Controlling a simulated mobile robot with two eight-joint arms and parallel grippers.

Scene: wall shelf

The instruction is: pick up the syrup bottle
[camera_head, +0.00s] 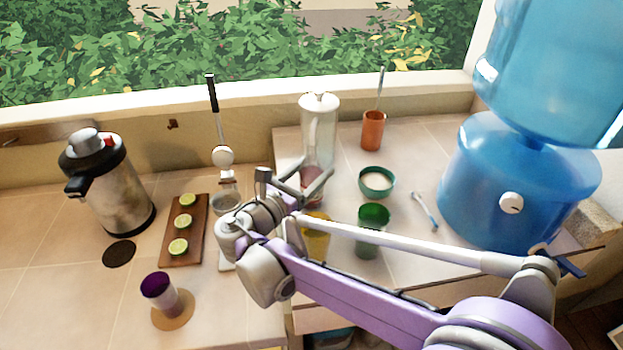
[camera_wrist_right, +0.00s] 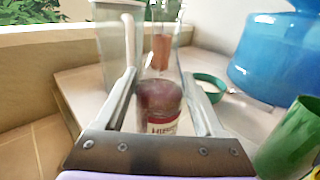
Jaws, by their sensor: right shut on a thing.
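The syrup bottle (camera_wrist_right: 160,103) stands upright between the fingers of my right gripper (camera_wrist_right: 160,78) in the right wrist view. It has a clear upper part, dark red syrup low down and a pale label with red. In the head view its reddish lower part (camera_head: 312,181) shows between the fingers of my right gripper (camera_head: 306,188), partly hidden by them. The right gripper is shut on the bottle. I cannot tell whether its base touches the counter. My left gripper is not in view.
A clear pitcher (camera_head: 329,112) stands close behind the bottle. A green bowl (camera_head: 377,190), green cup (camera_head: 373,214), yellow cup (camera_head: 316,246) and orange cup (camera_head: 373,136) crowd around. A blue water dispenser (camera_head: 490,185) is at right; a lime board (camera_head: 196,213) and dispenser pot (camera_head: 118,195) are left.

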